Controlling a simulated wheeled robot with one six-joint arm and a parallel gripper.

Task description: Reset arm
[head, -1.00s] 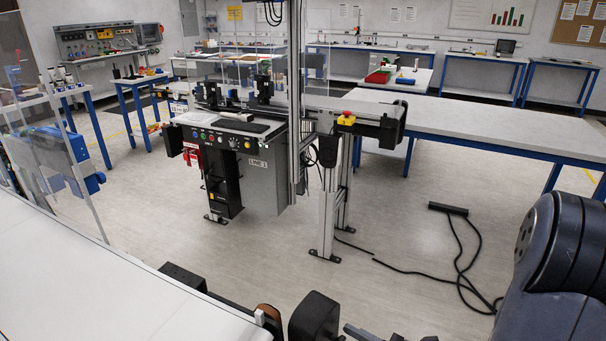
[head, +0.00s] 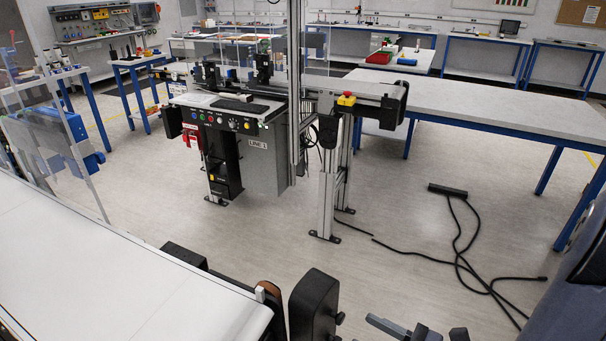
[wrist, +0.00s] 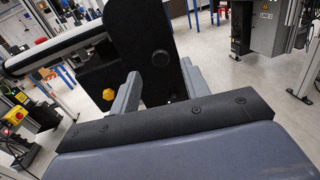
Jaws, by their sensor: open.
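In the wrist view my gripper (wrist: 160,68) shows two grey fingers standing apart. No object is held between them. In the head view my dark arm link (head: 585,285) shows at the lower right edge, and most of the arm is out of frame.
A white belt conveyor (head: 120,265) fills the lower left. A control station (head: 235,125) with a conveyor stands mid-floor. A long blue-legged table (head: 490,105) is at right. A black power strip (head: 447,190) and loose cable lie on the otherwise open floor.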

